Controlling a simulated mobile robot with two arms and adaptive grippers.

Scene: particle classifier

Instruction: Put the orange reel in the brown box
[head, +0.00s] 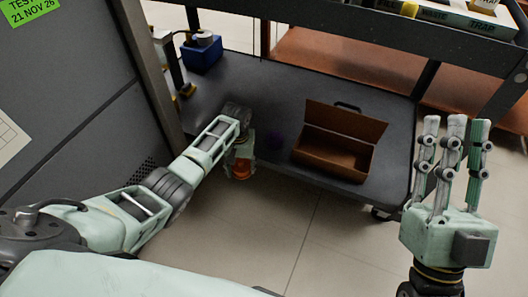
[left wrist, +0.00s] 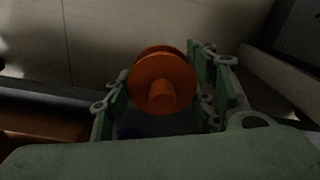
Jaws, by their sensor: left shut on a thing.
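My left gripper (head: 240,172) is shut on the orange reel (head: 242,168), low by the near edge of the dark cart shelf. In the left wrist view the orange reel (left wrist: 162,82) sits between the green fingers of the left gripper (left wrist: 165,90), its hub facing the camera. The brown box (head: 330,166) stands on the shelf to the right of the left gripper, its lid tilted up at the back. The reel is outside the box. My right gripper (head: 456,122) is open and empty at the right, fingers pointing up.
A blue container (head: 202,53) stands at the back left. A dark upper beam (head: 330,30) crosses above. A grey cabinet (head: 65,100) is at the left.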

